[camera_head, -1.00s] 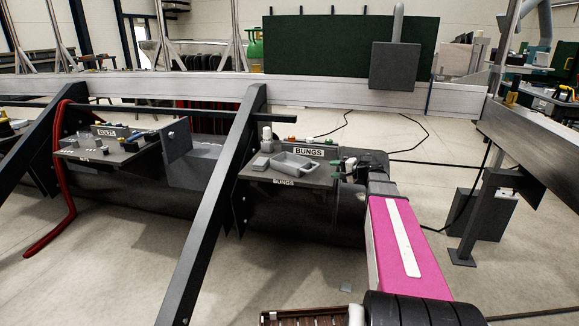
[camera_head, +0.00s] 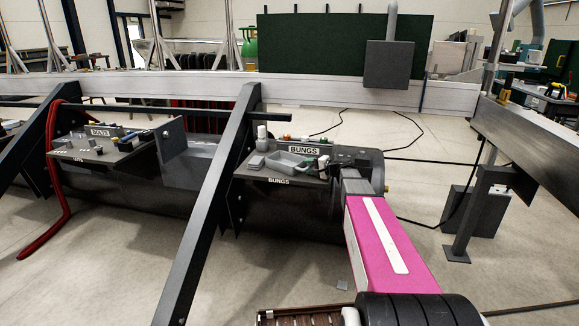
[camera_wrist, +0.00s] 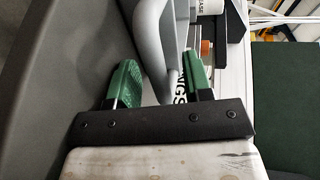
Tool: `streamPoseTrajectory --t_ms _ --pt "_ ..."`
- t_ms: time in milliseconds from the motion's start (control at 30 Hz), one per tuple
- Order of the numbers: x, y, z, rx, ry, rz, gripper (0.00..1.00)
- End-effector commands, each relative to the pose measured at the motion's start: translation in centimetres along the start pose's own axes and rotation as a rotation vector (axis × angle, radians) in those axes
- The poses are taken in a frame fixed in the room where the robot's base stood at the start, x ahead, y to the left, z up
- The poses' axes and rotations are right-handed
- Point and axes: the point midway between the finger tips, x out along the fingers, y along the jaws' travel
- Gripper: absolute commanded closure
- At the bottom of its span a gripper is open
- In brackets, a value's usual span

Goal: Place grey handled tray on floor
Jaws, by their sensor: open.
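The grey handled tray (camera_head: 294,160) sits on a dark shelf labelled BUNGS (camera_head: 282,177), on the side of a long dark float. My gripper (camera_head: 323,164) is at the tray's right end, with its green fingertips close to it. In the wrist view, my gripper (camera_wrist: 160,80) is open, one green finger on each side of a curved grey part of the tray (camera_wrist: 156,50). The fingers look apart from that part. In the head view my wrist hides the shelf's right end.
A white bottle (camera_head: 262,132) and a small grey block (camera_head: 257,162) stand left of the tray. Several coloured bungs line the shelf's back. A dark slanted beam (camera_head: 205,205) rises left of the shelf. Bare floor (camera_head: 285,270) lies in front.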

Motion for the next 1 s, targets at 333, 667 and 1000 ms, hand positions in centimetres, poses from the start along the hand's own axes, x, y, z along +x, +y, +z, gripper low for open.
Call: streamPoseTrajectory --t_ms 333,667,1000 --pt "-0.1 0.0 0.0 0.0 0.0 0.0 1.0" --pt "-0.1 -0.1 0.0 0.0 0.0 0.0 1.0" --pt "-0.8 -3.3 0.1 -0.002 0.0 -0.001 1.0"
